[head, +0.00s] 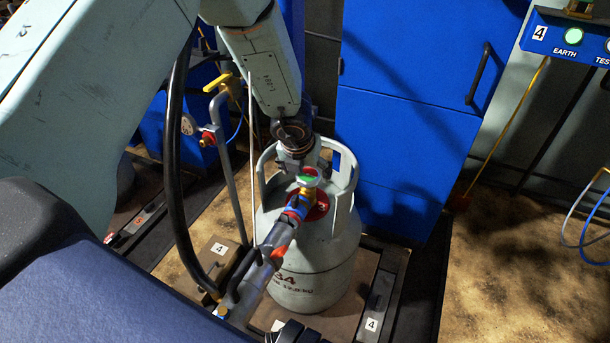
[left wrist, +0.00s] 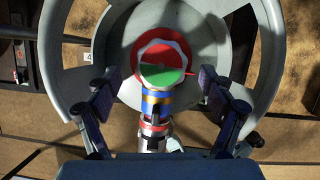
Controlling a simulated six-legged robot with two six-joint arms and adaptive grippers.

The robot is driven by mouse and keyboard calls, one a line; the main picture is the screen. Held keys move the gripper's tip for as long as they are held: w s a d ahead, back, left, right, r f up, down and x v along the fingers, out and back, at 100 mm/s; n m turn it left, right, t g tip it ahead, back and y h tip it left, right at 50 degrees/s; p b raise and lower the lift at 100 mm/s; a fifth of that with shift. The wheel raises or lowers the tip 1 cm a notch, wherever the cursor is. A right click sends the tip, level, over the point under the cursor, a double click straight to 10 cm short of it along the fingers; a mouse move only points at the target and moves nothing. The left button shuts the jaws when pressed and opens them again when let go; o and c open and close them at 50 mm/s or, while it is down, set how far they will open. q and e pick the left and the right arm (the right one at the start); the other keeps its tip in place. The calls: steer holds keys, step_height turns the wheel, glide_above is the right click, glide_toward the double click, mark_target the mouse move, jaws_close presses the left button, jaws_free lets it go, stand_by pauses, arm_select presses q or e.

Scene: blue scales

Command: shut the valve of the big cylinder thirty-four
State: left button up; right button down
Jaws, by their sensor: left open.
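The big grey cylinder (head: 315,262) stands upright on a platform, with "34" in dark red on its side. Its valve knob (head: 308,176), red and green with a pale rim, sits inside the cylinder's collar; the knob also shows in the left wrist view (left wrist: 162,62). My left gripper (head: 303,165) is over the collar, close to the knob. In the left wrist view the left gripper (left wrist: 160,80) is open, one finger on each side of the knob and apart from it. A coupling (left wrist: 155,115) with blue and red bands leads from the valve. My right gripper is not in view.
A metal pipe with a red band (head: 268,258) runs from the valve toward the front. A lever with a yellow handle (head: 217,82) stands left of the cylinder. A blue cabinet (head: 395,140) stands behind. A blue panel marked EARTH (head: 560,38) is at upper right.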

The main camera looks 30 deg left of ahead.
arm_select(q)
steer(key=shift+w+d+f, duration=0.1)
steer(key=shift+w+f, duration=0.1)
steer(key=shift+f, duration=0.25)
steer(key=shift+c, duration=0.4)
steer(key=c, duration=1.1)
